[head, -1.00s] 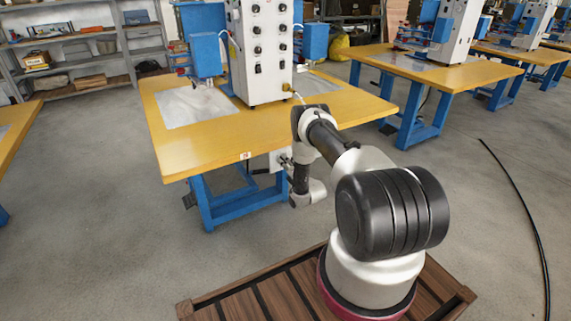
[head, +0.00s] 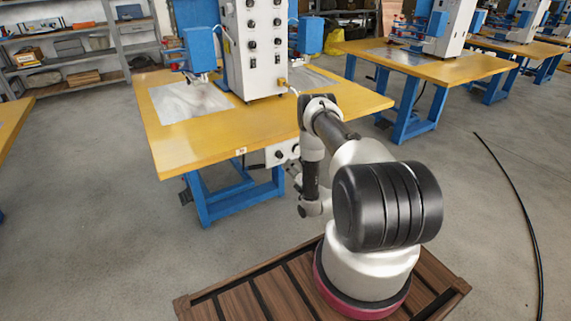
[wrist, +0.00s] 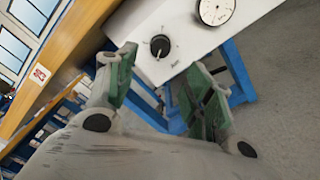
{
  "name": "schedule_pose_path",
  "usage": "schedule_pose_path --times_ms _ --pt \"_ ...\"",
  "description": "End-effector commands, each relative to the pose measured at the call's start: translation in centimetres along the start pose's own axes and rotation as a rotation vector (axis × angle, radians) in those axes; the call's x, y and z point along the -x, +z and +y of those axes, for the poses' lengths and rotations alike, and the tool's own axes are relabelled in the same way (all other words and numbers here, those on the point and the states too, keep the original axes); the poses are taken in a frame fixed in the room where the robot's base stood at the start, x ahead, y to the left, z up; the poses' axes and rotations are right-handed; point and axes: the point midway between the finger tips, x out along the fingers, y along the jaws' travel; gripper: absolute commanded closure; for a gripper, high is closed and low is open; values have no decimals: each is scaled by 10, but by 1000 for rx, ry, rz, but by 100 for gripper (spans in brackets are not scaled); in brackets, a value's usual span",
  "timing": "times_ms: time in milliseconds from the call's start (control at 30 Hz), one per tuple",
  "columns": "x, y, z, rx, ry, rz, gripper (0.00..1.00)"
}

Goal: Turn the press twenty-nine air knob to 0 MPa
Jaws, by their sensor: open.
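The black air knob (wrist: 159,46) sits on a white panel (wrist: 190,32) under the table edge in the wrist view. Its pointer direction is too small to read surely. A round white gauge (wrist: 215,10) is beside it, partly cut off at the top. In the head view the panel (head: 283,152) hangs below the front edge of the yellow table. My gripper (wrist: 163,78) is open and empty, its green-padded fingers apart, with the knob beyond the gap between them and not touched.
The yellow table (head: 180,150) carries a white press cabinet (head: 255,50) with blue heads. Its blue legs (head: 225,205) stand below the panel. A small label (wrist: 39,74) is on the table edge. Grey floor is open to the right, with a black cable (head: 515,190) on it.

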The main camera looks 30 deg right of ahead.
Motion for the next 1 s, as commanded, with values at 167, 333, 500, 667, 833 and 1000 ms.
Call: schedule_pose_path --times_ms 167,333,500,667,833,1000 --pt "20 0 0 0 0 1 48" --pt "24 0 0 1 0 1 48" --pt "24 0 0 1 1 1 48" --pt "10 -4 8 -50 23 6 48" --pt "-4 -3 8 -456 27 8 48" --pt "-15 0 7 -1023 25 10 48"
